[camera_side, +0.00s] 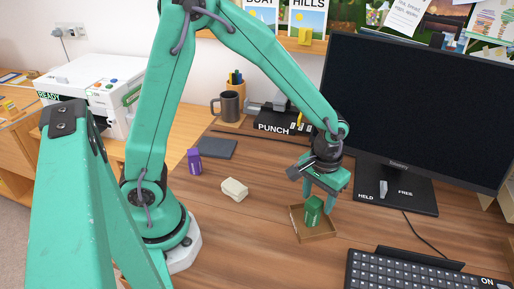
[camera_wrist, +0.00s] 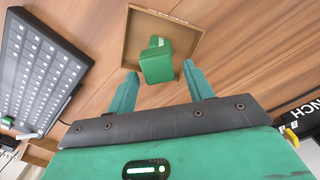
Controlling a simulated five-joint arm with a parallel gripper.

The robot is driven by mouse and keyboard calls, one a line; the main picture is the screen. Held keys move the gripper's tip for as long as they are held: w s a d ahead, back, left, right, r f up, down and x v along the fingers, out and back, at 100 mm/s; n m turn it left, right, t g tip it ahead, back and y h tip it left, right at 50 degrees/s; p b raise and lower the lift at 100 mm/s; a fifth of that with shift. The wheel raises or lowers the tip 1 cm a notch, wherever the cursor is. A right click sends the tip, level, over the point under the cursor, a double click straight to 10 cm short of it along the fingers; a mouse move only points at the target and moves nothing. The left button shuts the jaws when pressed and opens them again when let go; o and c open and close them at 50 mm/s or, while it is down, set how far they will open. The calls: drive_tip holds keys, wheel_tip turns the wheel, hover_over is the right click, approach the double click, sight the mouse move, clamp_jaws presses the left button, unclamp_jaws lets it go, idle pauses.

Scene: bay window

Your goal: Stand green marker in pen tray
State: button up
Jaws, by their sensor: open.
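The green marker (camera_side: 313,211), a short chunky green block, is in the shallow tan pen tray (camera_side: 326,236) on the desk. It looks roughly upright in the side view. The marker also shows in the wrist view (camera_wrist: 157,64), with a lighter green band, against the tray (camera_wrist: 133,42). My gripper (camera_side: 322,199) is right above and beside it. Its two teal fingers are apart, one on each side of the marker's near end in the wrist view (camera_wrist: 161,86), with gaps visible. Exactly how the marker's base rests is partly hidden.
A keyboard (camera_side: 420,275) lies in front right of the tray, and a monitor (camera_side: 410,110) stands behind. A cream block (camera_side: 234,189), a purple block (camera_side: 194,161) and a dark pad (camera_side: 217,148) lie to the left. A mug (camera_side: 227,106) and hole punch stand farther back.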

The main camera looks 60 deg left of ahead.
wheel_tip(320, 180, up, 12)
idle(0.6)
idle(0.5)
drive_tip(key=s+a+r+m+t, duration=0.1)
drive_tip(key=s+a+r+t, duration=0.1)
drive_tip(key=s+a, duration=0.3)
drive_tip(key=s+a+r+m+t, duration=0.2)
drive_tip(key=s+a+r+t, duration=0.1)
drive_tip(key=s, duration=0.5)
drive_tip(key=shift+s+a+r+t, duration=0.3)
drive_tip(key=shift+a+r, duration=0.35)
drive_tip(key=shift+a, duration=0.35)
idle(0.4)
